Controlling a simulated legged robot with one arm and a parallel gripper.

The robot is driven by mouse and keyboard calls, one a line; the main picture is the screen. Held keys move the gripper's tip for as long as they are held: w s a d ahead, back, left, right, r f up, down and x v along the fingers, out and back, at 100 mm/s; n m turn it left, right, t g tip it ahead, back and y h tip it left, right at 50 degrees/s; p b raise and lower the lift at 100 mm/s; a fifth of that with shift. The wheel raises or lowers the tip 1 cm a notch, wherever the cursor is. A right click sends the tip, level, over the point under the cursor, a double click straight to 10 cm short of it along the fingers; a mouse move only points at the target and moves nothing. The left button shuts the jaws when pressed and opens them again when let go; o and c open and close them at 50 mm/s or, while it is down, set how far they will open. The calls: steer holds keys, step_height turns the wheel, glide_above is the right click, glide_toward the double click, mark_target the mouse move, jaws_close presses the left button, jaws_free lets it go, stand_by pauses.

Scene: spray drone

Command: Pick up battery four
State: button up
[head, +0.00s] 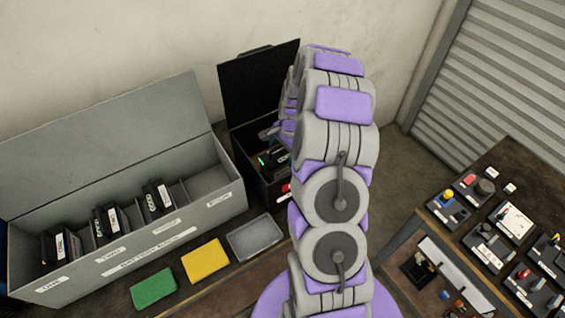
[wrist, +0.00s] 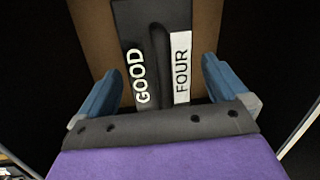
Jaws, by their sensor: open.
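Battery four (wrist: 181,66) fills the middle of the wrist view, a dark block with a raised central handle and white GOOD and FOUR labels. My gripper (wrist: 165,74) is open, with one blue finger on each side of the battery. I cannot tell whether they touch it. In the head view a dark battery with a green light (head: 273,158) is in the open black box (head: 258,188). My arm hides much of the box and most of the gripper.
A grey battery rack (head: 130,262) stands at left, with several labelled slots. Its FOUR slot (head: 207,183) is empty. Green (head: 154,288), yellow (head: 205,260) and grey (head: 255,237) pads lie in front. The box's raised lid (head: 258,85) stands behind. A control table (head: 490,220) is at right.

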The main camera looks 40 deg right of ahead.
steer(key=shift+c, duration=0.2)
steer(key=shift+r, duration=0.1)
jaws_close()
stand_by(0.5)
